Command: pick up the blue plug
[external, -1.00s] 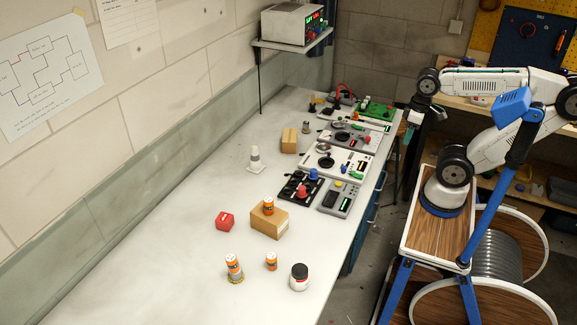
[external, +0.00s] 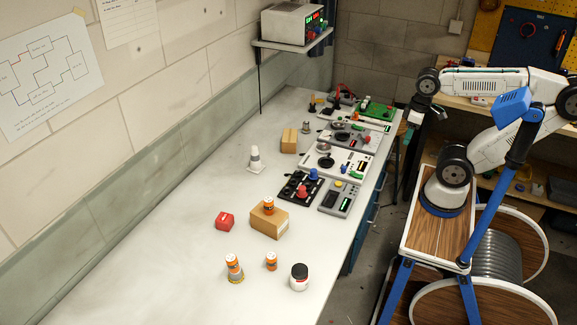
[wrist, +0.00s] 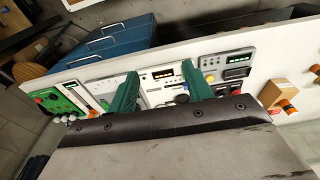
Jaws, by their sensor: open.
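The blue plug (external: 315,174) stands upright on the far side of the black socket board (external: 290,191), near a red plug (external: 302,192), in the external view. In the wrist view I cannot clearly make out the blue plug; my gripper covers part of that area. My gripper (wrist: 159,72) is open, with two green fingers spread apart and nothing between them. In the external view it hangs beyond the bench's right edge, apart from the plug and to its right.
A grey meter panel (external: 340,198) stands right of the socket board, and a white panel (external: 335,160) behind it. A white cone (external: 255,158) stands to the left. The bench's left side is largely clear.

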